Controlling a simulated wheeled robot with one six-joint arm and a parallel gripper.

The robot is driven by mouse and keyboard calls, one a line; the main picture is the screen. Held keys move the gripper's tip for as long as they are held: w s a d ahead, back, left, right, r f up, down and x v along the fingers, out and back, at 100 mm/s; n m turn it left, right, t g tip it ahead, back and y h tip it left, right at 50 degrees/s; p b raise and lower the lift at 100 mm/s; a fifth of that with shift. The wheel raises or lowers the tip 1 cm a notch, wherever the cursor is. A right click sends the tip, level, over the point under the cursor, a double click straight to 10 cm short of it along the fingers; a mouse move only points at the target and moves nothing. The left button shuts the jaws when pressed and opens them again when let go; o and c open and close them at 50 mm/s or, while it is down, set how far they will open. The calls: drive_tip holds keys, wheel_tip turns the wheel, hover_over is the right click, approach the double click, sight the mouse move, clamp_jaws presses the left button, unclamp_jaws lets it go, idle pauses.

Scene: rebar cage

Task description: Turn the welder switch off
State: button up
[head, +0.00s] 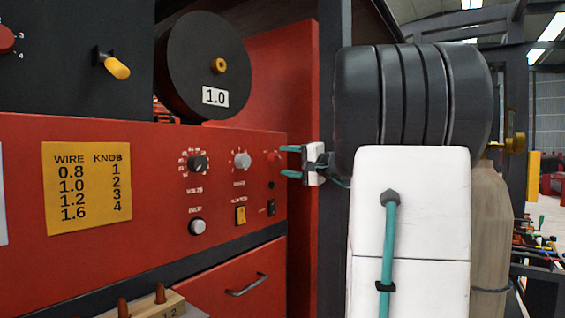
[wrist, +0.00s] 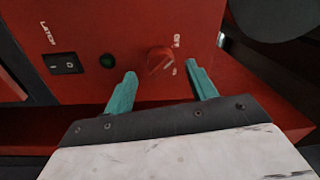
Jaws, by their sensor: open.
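The welder's red front panel (head: 130,200) fills the left of the head view. Its red rotary switch (head: 273,158) sits near the panel's right edge. In the wrist view the red switch (wrist: 160,61) has small white marks on its right side, too small to read surely. My gripper (head: 285,161) is open, its two teal fingers pointing at the panel. In the wrist view my gripper (wrist: 161,72) has one fingertip on each side of the switch, with gaps on both sides. I cannot tell whether the tips reach past the switch's face.
A dark green round button or lamp (wrist: 107,61) and a black latch rocker (wrist: 65,63) sit beside the switch. Knobs (head: 198,163) and a yellow rocker (head: 240,215) are further left. A wire spool (head: 205,60) stands above. A tan gas cylinder (head: 489,220) stands at right.

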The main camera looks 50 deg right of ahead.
drive_tip(key=s, duration=0.5)
drive_tip(key=shift+s+d+f, duration=0.1)
drive_tip(key=shift+d+f, duration=0.1)
idle(0.3)
